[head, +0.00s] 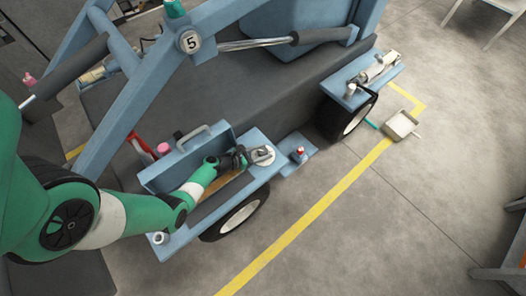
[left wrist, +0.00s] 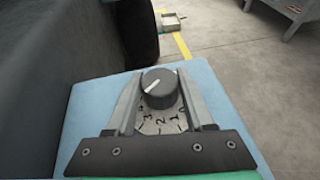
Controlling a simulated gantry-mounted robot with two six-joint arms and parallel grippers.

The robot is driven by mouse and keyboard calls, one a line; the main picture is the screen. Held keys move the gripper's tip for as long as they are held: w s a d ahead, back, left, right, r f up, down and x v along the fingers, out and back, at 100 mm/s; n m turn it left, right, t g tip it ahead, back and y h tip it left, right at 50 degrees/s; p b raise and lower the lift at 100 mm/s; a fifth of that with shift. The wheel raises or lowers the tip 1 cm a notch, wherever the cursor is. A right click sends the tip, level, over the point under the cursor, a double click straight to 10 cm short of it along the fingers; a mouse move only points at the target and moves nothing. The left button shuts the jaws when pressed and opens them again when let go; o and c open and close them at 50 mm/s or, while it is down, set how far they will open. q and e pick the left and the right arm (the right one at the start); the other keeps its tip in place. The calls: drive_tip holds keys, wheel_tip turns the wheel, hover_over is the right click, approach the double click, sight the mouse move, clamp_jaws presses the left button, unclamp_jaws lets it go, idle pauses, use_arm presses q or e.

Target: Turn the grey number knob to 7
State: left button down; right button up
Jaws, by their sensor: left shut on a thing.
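The dark grey knob (left wrist: 160,90) stands on a round pale dial (left wrist: 162,122) with black numbers along its near edge. A white pointer line runs diagonally across the knob's top. I cannot tell which number it points at; the far side of the dial is hidden. My left gripper (left wrist: 160,92) has one finger on each side of the knob and is shut on it. In the head view the left gripper (head: 246,157) reaches the dial plate (head: 263,156) on the blue machine's side platform. My right gripper is not in view.
The blue platform (head: 198,221) carries a handled box (head: 160,179) beside my left arm. A wheel (head: 237,217) is below it. A small red-topped part (head: 299,151) is on a ledge to the right. Open floor with a yellow line (head: 310,222) lies beyond.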

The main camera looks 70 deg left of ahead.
use_arm(q)
drive_tip(key=shift+c, duration=1.4)
unclamp_jaws()
drive_tip(key=shift+r, duration=0.1)
drive_tip(key=shift+s+r+p, duration=0.2)
drive_tip(key=shift+s+p, duration=0.15)
drive_tip(key=shift+p, duration=0.05)
drive_tip(key=p+v, duration=0.5)
drive_tip(key=v, duration=0.3)
drive_tip(key=shift+s+r, duration=0.1)
drive_tip(key=shift+r, duration=0.1)
drive_tip(key=p+v, duration=0.1)
drive_tip(key=p, duration=0.2)
drive_tip(key=shift+s+d+r+p, duration=0.1)
drive_tip(key=shift+s+p, duration=0.2)
drive_tip(key=shift+p, duration=0.05)
drive_tip(key=shift+s+p, duration=0.2)
drive_tip(key=shift+p, duration=0.1)
drive_tip(key=shift+s+d, duration=0.15)
drive_tip(key=shift+s, duration=0.1)
